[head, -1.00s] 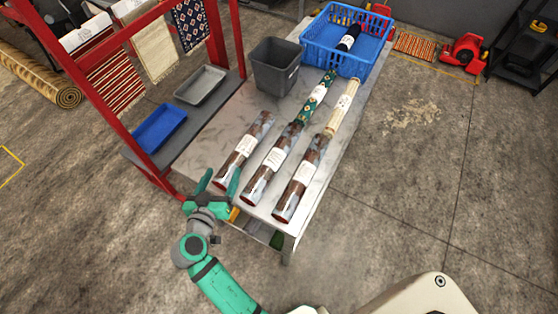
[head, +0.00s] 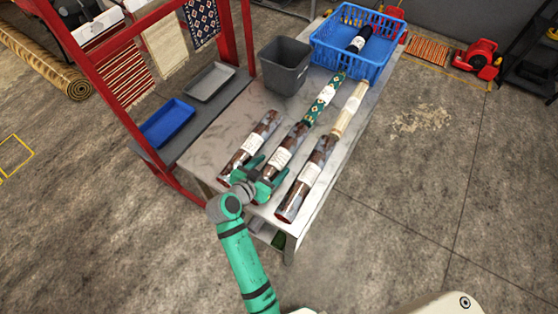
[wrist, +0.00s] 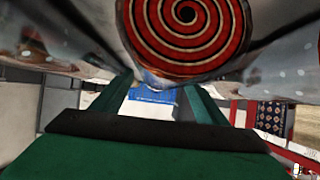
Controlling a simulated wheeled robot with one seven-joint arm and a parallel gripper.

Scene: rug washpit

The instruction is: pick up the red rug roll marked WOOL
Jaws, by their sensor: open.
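Three dark red-brown rolls with white labels lie side by side on the metal table's near half: a left roll (head: 250,149), a middle roll (head: 292,143) and a right roll (head: 306,182). The label print is too small to read, so I cannot tell which says WOOL. My gripper (head: 268,168) is open at the near end of the middle roll, its fingers towards that roll's two sides. In the wrist view, a red and dark spiral roll end (wrist: 186,25) fills the top, close above my green fingers (wrist: 160,98). Whether they touch it is unclear.
A green patterned roll (head: 325,97) and a cream roll (head: 350,108) lie farther back on the table (head: 222,148). A grey bin (head: 284,66) and a blue basket (head: 340,60) holding a dark roll (head: 361,40) stand behind. A red rack (head: 110,98) borders the left.

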